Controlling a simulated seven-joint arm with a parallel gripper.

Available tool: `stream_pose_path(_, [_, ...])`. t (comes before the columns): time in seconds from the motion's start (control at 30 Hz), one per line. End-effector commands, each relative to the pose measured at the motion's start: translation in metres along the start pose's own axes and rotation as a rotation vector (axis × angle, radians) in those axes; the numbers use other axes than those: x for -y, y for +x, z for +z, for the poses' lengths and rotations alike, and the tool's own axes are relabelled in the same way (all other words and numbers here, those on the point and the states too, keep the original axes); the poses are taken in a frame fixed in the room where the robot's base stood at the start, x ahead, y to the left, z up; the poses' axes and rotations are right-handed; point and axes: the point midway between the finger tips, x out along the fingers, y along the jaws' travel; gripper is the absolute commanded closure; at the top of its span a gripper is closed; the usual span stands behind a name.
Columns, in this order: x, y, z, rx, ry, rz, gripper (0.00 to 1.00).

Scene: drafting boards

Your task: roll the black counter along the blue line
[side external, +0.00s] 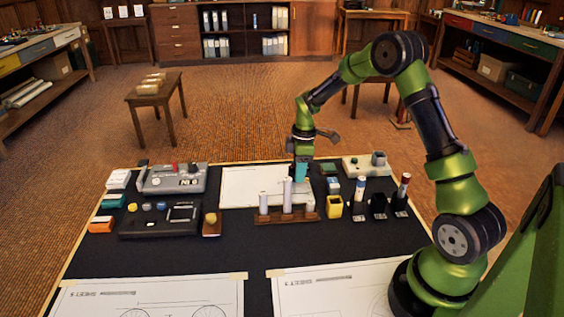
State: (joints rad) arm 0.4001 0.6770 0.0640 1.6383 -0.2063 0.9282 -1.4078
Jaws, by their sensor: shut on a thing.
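My gripper (301,160) is low over the far part of the dark table, at the right side of a white paper sheet (240,186). It is shut on a small teal thing (300,174), which points down toward the sheet. I cannot tell whether this thing touches the paper. No black counter can be made out for certain, and the sheet's marks are too faint at this size to show a blue line. A rack (288,216) with white cylinders stands in front and hides part of the sheet.
A grey device (172,179) and a black device (158,222) are left of the sheet. A yellow cup (334,208) and black pen holders (378,208) stand to the right. A pale box (360,166) is behind them. Large drawing sheets (150,299) lie at the front.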

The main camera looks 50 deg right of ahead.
Motion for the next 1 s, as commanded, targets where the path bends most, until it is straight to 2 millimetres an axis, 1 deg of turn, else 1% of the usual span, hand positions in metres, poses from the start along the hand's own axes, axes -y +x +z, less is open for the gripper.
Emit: stream_pose_path(1.0, [-0.0002,0.0079,0.0005,0.000,0.000,0.001,0.98])
